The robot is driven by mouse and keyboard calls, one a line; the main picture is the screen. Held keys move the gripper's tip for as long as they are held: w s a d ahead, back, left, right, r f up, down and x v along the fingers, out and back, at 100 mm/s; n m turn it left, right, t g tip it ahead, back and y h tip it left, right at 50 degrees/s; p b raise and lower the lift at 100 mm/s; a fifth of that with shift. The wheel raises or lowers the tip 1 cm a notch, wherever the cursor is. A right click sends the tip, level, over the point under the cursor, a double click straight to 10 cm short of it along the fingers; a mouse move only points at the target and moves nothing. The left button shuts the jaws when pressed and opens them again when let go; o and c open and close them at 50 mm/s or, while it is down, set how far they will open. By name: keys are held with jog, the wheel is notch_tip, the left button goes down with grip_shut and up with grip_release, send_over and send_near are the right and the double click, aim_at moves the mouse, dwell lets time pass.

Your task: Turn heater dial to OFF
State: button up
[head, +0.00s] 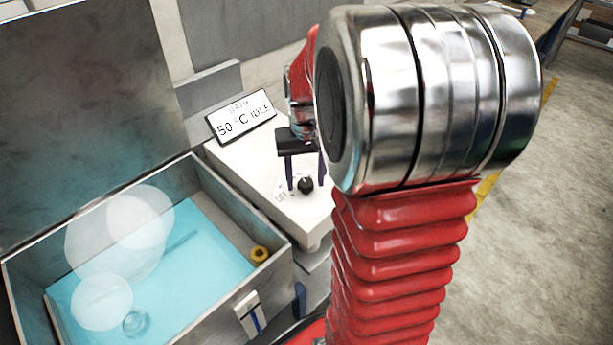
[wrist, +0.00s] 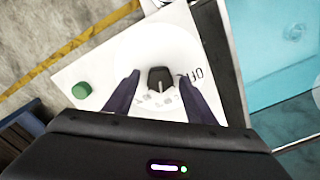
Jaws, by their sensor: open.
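The heater dial (head: 306,185) is a small black knob on a white panel (head: 250,160), with lettering beside it that seems to include OFF. In the wrist view the dial (wrist: 161,79) has a light pointer line, and the OFF label (wrist: 190,75) is to its right. My gripper (head: 305,185) has two dark purple fingers pointing down at the dial. In the wrist view my gripper (wrist: 160,88) is open, with one finger on each side of the dial and gaps between. I cannot tell the exact height of the fingertips over the panel.
A sign (head: 240,120) reading "BATH 50 °C IDLE" stands behind the dial. A metal bath (head: 270,285) with blue liquid and pale translucent blobs is at the left. A green button (wrist: 82,90) is left of the dial in the wrist view. A yellow line marks the floor.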

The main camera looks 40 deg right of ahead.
jog(key=shift+c, duration=0.6)
jog(key=c, duration=0.9)
jog(key=shift+d, duration=0.1)
